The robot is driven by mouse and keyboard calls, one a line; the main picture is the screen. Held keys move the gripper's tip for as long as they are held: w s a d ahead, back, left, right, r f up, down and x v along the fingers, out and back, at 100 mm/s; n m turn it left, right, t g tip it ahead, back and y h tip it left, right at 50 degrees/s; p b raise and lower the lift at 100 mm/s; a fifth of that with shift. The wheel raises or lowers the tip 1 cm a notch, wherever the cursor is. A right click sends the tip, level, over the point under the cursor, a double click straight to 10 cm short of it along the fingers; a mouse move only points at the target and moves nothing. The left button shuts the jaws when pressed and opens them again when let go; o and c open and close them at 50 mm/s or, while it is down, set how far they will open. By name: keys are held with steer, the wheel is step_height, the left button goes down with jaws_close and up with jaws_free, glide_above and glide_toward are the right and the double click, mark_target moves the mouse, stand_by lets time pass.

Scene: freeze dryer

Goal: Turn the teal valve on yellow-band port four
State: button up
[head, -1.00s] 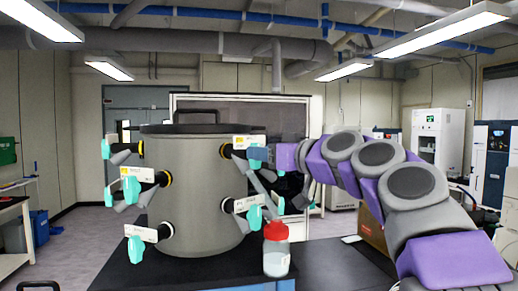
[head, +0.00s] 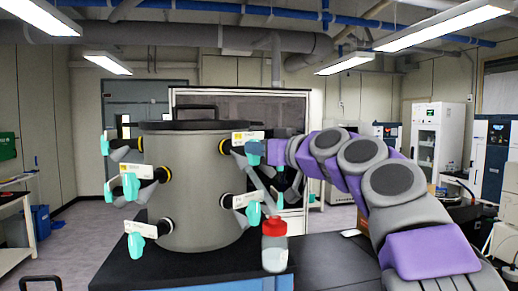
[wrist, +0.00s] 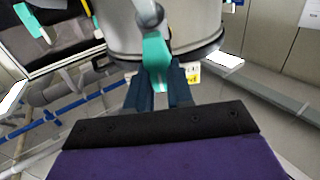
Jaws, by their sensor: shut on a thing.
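A grey drum (head: 197,190) carries several ports, each with a white label and a teal valve. My gripper (head: 262,152) is at the upper right port of the drum, which has a yellow band (head: 226,147). It is shut on that port's teal valve (head: 253,149). In the wrist view the teal valve (wrist: 156,52) stands between the two dark fingers of my gripper (wrist: 160,88). The fingers hide its lower end. The number on the label is too small to read.
Other teal valves stick out at the lower right (head: 254,214), the left (head: 131,186) and the lower left (head: 136,246). A red-capped bottle (head: 274,252) stands on the black bench top (head: 200,272) close below my gripper. A white cabinet (head: 436,140) stands farther back.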

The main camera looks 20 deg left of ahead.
jaws_close()
steer(key=shift+m, duration=0.3)
steer(key=m, duration=0.2)
steer(key=shift+w+d+m, duration=0.1)
steer(key=shift+m, duration=0.3)
steer(key=m+p, duration=0.1)
steer(key=m, duration=0.2)
steer(key=shift+w+d+m, duration=0.1)
steer(key=shift+w+m, duration=0.05)
steer(key=shift+m, duration=0.15)
steer(key=m+p, duration=0.2)
steer(key=m, duration=0.1)
steer(key=shift+w+d+f+m, duration=0.1)
steer(key=shift+w+f+m, duration=0.05)
steer(key=shift+m, duration=0.15)
steer(key=shift+f+m+p, duration=0.2)
steer(key=shift+m+p, duration=0.4)
steer(key=shift+m, duration=0.2)
steer(key=shift+w, duration=0.1)
